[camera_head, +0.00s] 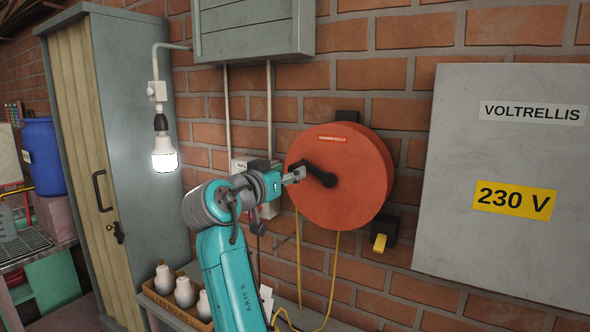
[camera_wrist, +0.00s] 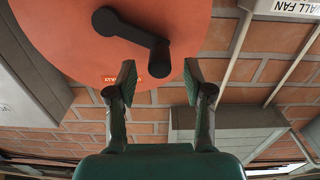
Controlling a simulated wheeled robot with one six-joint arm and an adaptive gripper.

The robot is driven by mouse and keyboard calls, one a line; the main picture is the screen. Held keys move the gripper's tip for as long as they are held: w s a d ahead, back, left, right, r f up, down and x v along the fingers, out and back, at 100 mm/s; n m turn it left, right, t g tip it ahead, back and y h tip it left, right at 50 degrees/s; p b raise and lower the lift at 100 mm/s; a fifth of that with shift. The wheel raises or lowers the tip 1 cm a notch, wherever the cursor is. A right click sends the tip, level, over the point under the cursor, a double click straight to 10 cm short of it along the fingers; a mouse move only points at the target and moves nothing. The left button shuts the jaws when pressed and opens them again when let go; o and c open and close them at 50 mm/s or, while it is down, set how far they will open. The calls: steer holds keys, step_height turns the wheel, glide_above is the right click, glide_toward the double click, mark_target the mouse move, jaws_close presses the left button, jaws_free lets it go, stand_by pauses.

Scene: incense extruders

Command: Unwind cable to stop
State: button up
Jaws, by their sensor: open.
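The orange-red round cable reel (camera_head: 350,200) is mounted on the brick wall, with a small label near its top. Its black crank (camera_head: 318,176) crosses the front face. Yellow cable (camera_head: 299,250) hangs from the reel in two strands towards the bench below. My gripper (camera_head: 298,174) is at the crank's left end. In the wrist view the reel (camera_wrist: 60,45) fills the upper left, and the crank's knob (camera_wrist: 160,60) points between the open fingers of my gripper (camera_wrist: 151,76). Both fingers appear apart from the knob. Whether the cable moves freely is not visible.
A yellow block on a black mount (camera_head: 380,242) sits right of the reel. A grey 230 V cabinet (camera_head: 500,130) stands further right. A lit bulb (camera_head: 165,155) hangs at left.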

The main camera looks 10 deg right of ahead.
mark_target(291, 170)
steer(key=shift+x, duration=1.85)
jaws_close()
